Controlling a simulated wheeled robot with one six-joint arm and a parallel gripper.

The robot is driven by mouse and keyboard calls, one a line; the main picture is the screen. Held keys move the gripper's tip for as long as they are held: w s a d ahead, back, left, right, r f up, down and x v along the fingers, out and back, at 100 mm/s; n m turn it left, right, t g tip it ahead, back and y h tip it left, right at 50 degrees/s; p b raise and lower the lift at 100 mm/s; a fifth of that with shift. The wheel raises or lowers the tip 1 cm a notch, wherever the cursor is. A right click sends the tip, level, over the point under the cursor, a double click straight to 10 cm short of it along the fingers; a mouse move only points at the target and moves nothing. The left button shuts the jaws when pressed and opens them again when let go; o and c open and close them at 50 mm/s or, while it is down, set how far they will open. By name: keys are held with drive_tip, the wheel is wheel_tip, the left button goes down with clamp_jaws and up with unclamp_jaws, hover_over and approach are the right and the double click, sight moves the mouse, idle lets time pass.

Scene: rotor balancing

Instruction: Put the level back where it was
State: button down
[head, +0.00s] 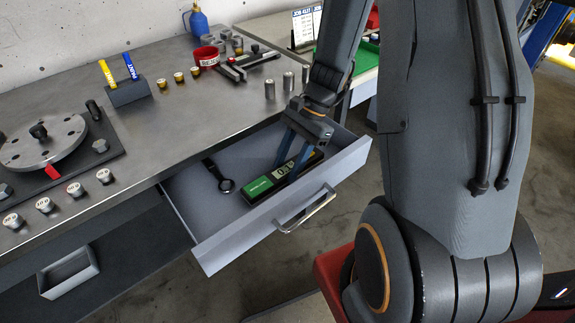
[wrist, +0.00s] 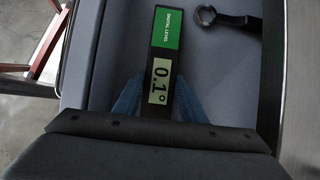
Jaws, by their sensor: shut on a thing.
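The digital level (head: 262,187) is a black bar with a green label end and a small display. It is inside the open drawer (head: 220,254), close to the drawer's front wall. My gripper (head: 291,168) is shut on the level, with its blue fingers on both sides of it. In the wrist view the level (wrist: 165,38) points away from my gripper (wrist: 157,98), and its display reads 0.1°. Whether its underside touches the drawer floor I cannot tell. Its near end is hidden by my gripper in the wrist view.
A black wrench (head: 218,176) lies left of the level in the drawer; it also shows in the wrist view (wrist: 228,18).

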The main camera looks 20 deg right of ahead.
drive_tip(key=shift+f, duration=0.2)
drive_tip(key=c, duration=1.1)
unclamp_jaws()
drive_tip(key=v, duration=1.2)
drive_tip(key=s+a+n+h, duration=0.1)
drive_tip(key=s+n+h, duration=0.1)
drive_tip(key=s+n, duration=0.1)
drive_tip(key=s+a+r+n+t+h, duration=0.1)
drive_tip(key=s+n, duration=0.3)
drive_tip(key=n, duration=0.1)
drive_tip(key=s+a+r+n+h, duration=0.1)
drive_tip(key=s+n+h, duration=0.1)
drive_tip(key=s+n, duration=0.1)
drive_tip(key=shift+s+a+r+n+t+h, duration=0.2)
drive_tip(key=shift+s+a+n+t+h, duration=0.15)
drive_tip(key=shift+n, duration=0.35)
drive_tip(key=shift+s+n, duration=0.25)
drive_tip(key=shift+n, duration=0.15)
